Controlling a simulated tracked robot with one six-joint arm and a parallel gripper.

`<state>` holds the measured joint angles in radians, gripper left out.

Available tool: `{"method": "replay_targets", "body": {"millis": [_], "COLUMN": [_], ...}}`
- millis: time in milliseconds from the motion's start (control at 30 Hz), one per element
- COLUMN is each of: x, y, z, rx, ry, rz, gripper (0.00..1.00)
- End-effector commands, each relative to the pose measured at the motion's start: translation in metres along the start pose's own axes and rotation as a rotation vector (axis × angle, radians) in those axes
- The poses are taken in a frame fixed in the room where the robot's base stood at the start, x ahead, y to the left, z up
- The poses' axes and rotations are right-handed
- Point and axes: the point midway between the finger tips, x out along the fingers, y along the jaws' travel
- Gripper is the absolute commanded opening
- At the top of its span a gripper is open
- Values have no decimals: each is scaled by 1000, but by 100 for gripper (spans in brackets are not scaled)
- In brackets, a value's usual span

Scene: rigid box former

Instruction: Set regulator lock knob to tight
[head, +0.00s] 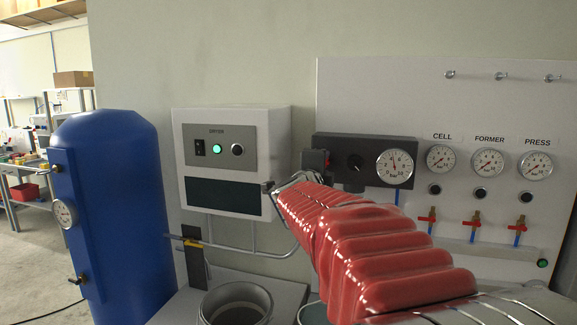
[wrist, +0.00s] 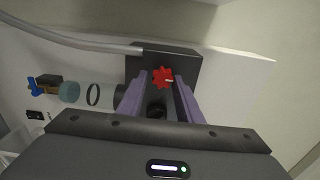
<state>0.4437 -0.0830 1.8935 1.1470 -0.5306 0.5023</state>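The red lobed lock knob (wrist: 163,77) sits on the dark regulator block (wrist: 180,58) in the wrist view, with a pale mark pointing right. My gripper (wrist: 160,82) is open, its two purple fingers on either side of the knob with a visible gap on both sides. Whether the fingertips reach the knob's depth I cannot tell.
The white panel (head: 380,90) holds several gauges, black knobs and red-handled valves to the right. A grey dryer box (head: 275,130) hangs left of the regulator. A blue tank (head: 115,200) stands further left. A pipe (wrist: 70,42) runs beside the block in the wrist view.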

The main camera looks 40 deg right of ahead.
Motion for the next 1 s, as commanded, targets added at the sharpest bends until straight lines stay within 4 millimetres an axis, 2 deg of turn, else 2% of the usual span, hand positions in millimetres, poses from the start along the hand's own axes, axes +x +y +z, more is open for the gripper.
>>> {"method": "replay_targets", "body": {"millis": [167, 567, 767, 1000], "x": [-1, -7, -26, -59], "y": [-1, -2, -2, -2], "z": [2, 4, 4, 3], "rx": [-1, -2, -1, 0], "ry": [-5, -9, -10, -10], "rz": [-1, -2, -3, -3], "gripper": [45, 45, 45, 45]}}
